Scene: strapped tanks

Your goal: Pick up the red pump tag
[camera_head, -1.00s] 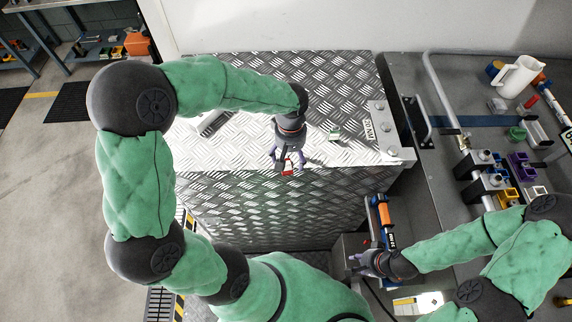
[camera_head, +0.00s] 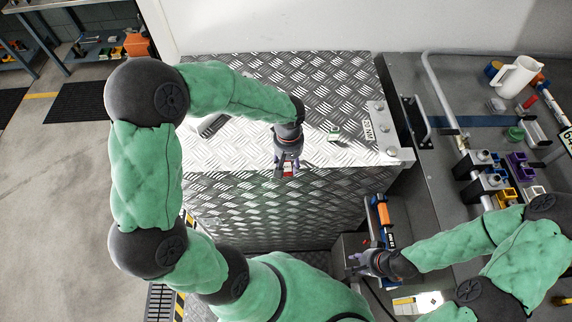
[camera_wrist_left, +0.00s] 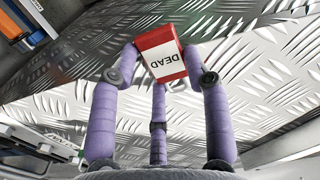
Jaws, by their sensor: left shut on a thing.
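The red pump tag (camera_wrist_left: 160,38) is a small red block with a white face reading DEAD. It sits between the purple fingers of my left gripper (camera_wrist_left: 157,72), which is shut on it. In the head view the tag (camera_head: 289,173) is a small red and white patch at the front edge of the metal tread-plate box, mostly hidden by my left gripper (camera_head: 286,168). My right gripper (camera_head: 358,265) is at the lower right, close to an orange and blue tool; its finger opening is too small to make out.
The tread-plate box (camera_head: 250,215) fills the middle, with a small green-and-white item (camera_head: 334,135) and a grey block (camera_head: 212,125) on top. A grey bench at right holds a white jug (camera_head: 518,77), a metal rail and coloured parts. Open floor lies at left.

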